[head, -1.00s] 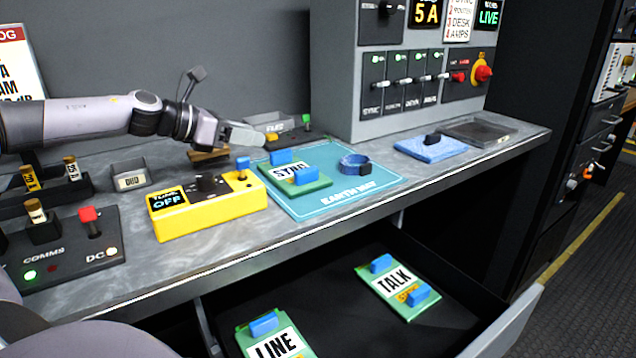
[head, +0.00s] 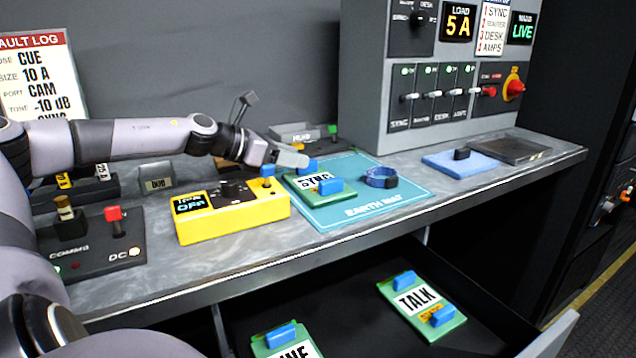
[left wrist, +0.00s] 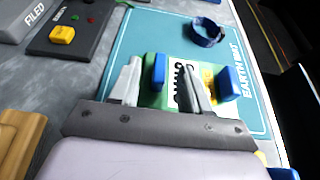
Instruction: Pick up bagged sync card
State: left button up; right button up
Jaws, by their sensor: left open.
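The sync card (head: 316,183) is a green card with a white SYNC label and two blue handles. It lies on the teal earth mat (head: 345,217), at the mat's left side. In the left wrist view the card (left wrist: 178,98) lies just beyond my fingers, and its label is partly hidden by one finger. I cannot tell whether a bag encloses it. My right gripper is not in view.
A yellow tester (head: 232,212) stands left of the mat. A blue wrist strap (head: 380,177) lies on the mat. An open drawer below holds the TALK card (head: 420,302) and another green card (head: 283,342). A panel cabinet (head: 365,80) stands behind.

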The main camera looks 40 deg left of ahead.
aim_at(318, 179)
pick_arm(q)
jog(key=shift+w+d+f, duration=0.2)
jog(key=shift+w+f, duration=0.3)
jog(key=shift+w+f+b, duration=0.15)
jog(key=shift+w+b, duration=0.1)
jog(key=shift+b, duration=0.15)
jog(key=shift+w+d+f+b, duration=0.15)
jog(key=shift+w+b, duration=0.2)
jog(key=shift+w, duration=0.1)
jog(key=shift+w+d, duration=0.15)
jog(key=shift+w, duration=0.2)
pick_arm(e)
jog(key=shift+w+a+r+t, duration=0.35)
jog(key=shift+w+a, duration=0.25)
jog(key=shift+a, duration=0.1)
pick_arm(q)
grip_shut()
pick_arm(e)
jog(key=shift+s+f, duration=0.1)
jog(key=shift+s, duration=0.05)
